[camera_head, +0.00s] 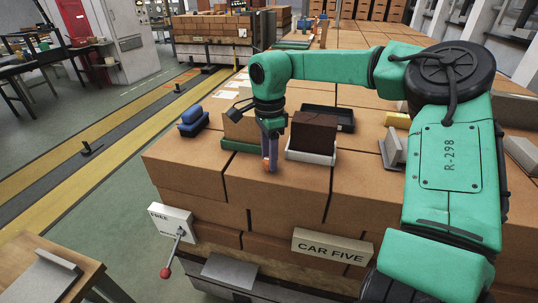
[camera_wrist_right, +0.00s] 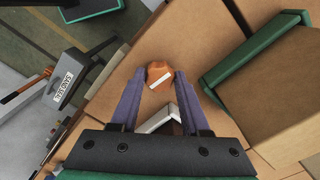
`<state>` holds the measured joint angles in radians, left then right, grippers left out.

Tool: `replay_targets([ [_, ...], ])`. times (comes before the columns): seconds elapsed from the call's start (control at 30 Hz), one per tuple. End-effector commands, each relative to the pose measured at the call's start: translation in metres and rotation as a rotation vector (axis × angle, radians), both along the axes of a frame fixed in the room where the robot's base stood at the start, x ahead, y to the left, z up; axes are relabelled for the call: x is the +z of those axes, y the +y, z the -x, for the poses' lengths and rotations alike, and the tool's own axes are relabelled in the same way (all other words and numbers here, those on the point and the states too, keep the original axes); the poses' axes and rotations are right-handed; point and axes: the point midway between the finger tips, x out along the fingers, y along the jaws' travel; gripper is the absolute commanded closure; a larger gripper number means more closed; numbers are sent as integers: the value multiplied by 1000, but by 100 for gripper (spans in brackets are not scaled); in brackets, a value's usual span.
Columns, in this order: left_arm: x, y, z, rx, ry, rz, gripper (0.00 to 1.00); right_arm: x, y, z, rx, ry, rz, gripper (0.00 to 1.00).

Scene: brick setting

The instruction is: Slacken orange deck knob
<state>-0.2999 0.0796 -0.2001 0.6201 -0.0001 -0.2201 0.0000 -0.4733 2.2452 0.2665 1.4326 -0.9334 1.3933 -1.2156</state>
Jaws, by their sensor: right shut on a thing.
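The orange deck knob (camera_wrist_right: 157,76) stands on the brown brick deck (camera_head: 187,161). It has a white bar mark on its top. My right gripper (camera_wrist_right: 160,82) reaches down over it, with one purple-grey finger on each side, shut on the knob. In the head view the right gripper (camera_head: 269,158) points straight down near the front of the deck, and only a sliver of the orange knob (camera_head: 265,164) shows at its tips. My left gripper is not in view.
A white tray (camera_head: 310,157) with a dark brown brick (camera_head: 315,132) stands close right of the gripper. A green tray (camera_head: 238,146) with a tan brick is close left. A blue tool (camera_head: 192,118) lies farther left. A red-knobbed lever (camera_head: 173,253) sticks out below the deck's front edge.

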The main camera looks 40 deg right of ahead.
Motion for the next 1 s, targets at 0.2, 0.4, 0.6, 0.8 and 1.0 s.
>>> replay_targets([
  [0.2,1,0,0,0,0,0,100,2,0,-1,56,-8,-1,100],
  [0.4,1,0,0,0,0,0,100,2,0,-1,69,-8,-1,100],
  [0.6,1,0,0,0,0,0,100,2,0,-2,68,-8,-1,100],
  [0.8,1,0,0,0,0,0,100,2,0,-1,68,-7,-1,24],
  [1.0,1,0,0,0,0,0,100,1,0,-1,68,-3,0,24],
])
